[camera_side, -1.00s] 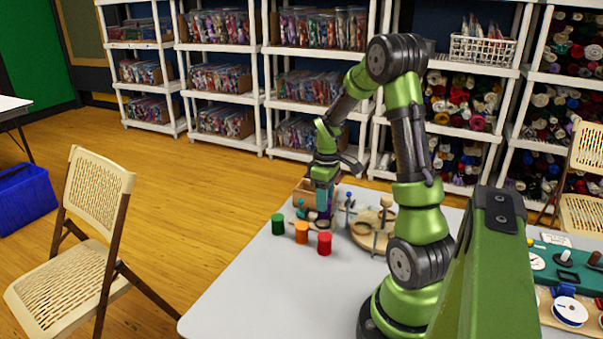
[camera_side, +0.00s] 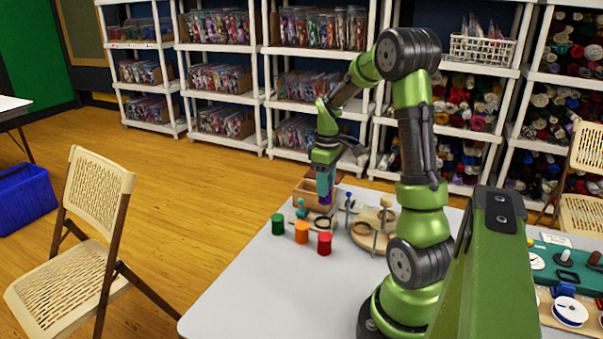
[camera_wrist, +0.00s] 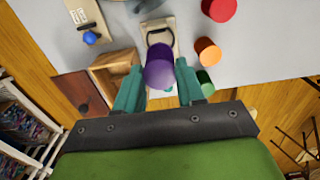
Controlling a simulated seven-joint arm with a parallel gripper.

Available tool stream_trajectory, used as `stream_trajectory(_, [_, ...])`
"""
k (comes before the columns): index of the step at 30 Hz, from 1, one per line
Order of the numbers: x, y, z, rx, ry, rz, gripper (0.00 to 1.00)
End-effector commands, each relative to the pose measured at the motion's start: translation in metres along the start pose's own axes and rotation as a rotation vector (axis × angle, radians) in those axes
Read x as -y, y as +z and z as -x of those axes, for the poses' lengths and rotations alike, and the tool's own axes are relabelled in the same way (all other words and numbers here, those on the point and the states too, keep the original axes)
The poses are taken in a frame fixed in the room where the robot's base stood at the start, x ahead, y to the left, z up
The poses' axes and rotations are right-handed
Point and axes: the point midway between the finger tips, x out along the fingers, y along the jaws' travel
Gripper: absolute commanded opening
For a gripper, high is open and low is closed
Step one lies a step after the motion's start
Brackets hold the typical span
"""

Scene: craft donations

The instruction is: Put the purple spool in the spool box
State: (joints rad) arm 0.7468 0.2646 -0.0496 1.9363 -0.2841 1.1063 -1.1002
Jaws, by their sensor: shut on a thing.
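My gripper (camera_wrist: 158,67) has teal fingers and is shut on the purple spool (camera_wrist: 162,74). In the side view, my gripper (camera_side: 325,190) points down and holds the purple spool (camera_side: 325,199) above the table's far end. An open wooden box (camera_side: 305,193), which looks like the spool box, stands just left of and behind the held spool. In the wrist view, the box (camera_wrist: 101,67) is left of the spool, with a brown flap beside it. The box's inside is only partly visible.
Green (camera_side: 278,224), orange (camera_side: 302,232) and red (camera_side: 325,243) spools stand in front of the gripper. A round wooden piece with a strap and pegs (camera_side: 370,240) is to the right. A wooden piece with a dark ring (camera_wrist: 160,22) lies below. The table's (camera_side: 255,285) front is clear.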

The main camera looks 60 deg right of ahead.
Motion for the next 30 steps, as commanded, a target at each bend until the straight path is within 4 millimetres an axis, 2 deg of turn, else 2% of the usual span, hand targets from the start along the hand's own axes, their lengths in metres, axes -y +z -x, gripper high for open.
stream_trajectory(5, [-0.03,-0.01,-0.003,0.006,0.003,-0.028,0.19])
stream_trajectory(9, [-0.062,-0.023,0.005,0.005,0.008,-0.033,0.19])
stream_trajectory(15, [-0.089,-0.037,0.021,-0.002,0.011,-0.018,0.19])
stream_trajectory(19, [-0.091,-0.04,0.026,-0.004,0.006,-0.002,0.19])
stream_trajectory(30, [-0.089,-0.039,-0.004,-0.001,0.0,0.003,0.19])
